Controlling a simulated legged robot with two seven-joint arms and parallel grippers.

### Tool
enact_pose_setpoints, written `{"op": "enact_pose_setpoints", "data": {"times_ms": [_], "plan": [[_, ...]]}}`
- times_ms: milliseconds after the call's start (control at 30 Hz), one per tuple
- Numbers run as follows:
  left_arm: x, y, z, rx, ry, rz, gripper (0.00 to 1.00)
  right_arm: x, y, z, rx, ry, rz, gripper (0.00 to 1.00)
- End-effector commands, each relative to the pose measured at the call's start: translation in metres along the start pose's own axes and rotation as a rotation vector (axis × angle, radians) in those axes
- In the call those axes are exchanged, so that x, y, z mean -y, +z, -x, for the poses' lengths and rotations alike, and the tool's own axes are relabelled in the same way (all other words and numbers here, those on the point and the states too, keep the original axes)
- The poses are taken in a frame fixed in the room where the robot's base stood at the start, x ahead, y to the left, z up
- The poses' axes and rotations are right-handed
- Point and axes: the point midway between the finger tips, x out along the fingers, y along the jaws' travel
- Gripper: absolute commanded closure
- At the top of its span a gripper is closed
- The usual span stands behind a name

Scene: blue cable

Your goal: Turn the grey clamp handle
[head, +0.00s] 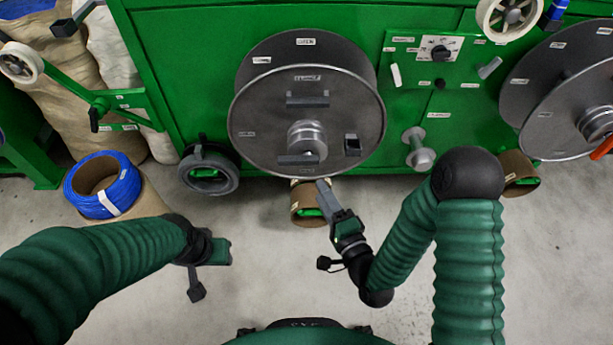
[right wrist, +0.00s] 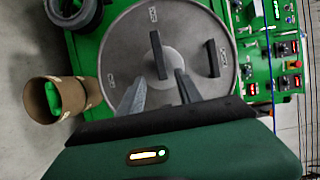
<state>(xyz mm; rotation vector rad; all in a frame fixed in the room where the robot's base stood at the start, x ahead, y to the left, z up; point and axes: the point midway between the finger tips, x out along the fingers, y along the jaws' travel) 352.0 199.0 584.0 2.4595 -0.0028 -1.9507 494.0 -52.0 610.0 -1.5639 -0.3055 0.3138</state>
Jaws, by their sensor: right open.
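The grey clamp handle (head: 298,160) appears to be the dark bar across the front of the hub (head: 307,136) on the large grey reel (head: 255,110). In the right wrist view the bar (right wrist: 157,55) stands over the round hub, just beyond the fingertips. My right gripper (head: 324,190) is below the reel's lower rim in the head view. In the right wrist view its two fingers (right wrist: 160,78) are apart, with nothing between them. My left gripper (head: 217,252) is low at the left, away from the reel; its fingers cannot be made out.
A green machine panel (head: 180,60) stands behind the reel. A blue cable coil (head: 103,185) sits on a cardboard tube at the left. A dark ring (head: 208,170) and a brown tube (head: 308,204) are near the reel's base. Another reel (head: 560,90) is at the right. Grey floor lies in front.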

Motion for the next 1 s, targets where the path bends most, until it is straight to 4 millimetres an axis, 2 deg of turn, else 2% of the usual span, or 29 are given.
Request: {"op": "enact_pose_setpoints", "data": {"times_ms": [33,233,400,600,700,933,1000], "plan": [[0.0,0.006,-0.024,0.0,0.0,0.0,0.6,-0.011,0.0,-0.005,0.001,-0.007,0.004,0.58],[0.0,0.016,-0.067,0.0,0.0,0.0,0.6,-0.011,0.001,-0.019,-0.001,-0.005,0.004,0.58],[0.0,0.018,-0.076,0.0,0.0,0.0,0.6,-0.004,0.001,-0.062,0.0,-0.003,0.001,0.58],[0.0,0.02,-0.084,0.0,0.0,0.0,0.6,-0.002,0.001,-0.095,0.0,0.0,0.001,0.58],[0.0,0.02,-0.085,0.0,0.0,0.0,0.6,-0.001,0.001,-0.102,-0.001,0.001,0.001,0.58],[0.0,0.02,-0.085,0.0,0.0,0.0,0.6,-0.001,0.001,-0.103,-0.001,0.003,0.001,0.58],[0.0,0.02,-0.085,0.0,0.0,0.0,0.6,-0.001,0.001,-0.103,-0.001,0.003,0.001,0.66]]}}
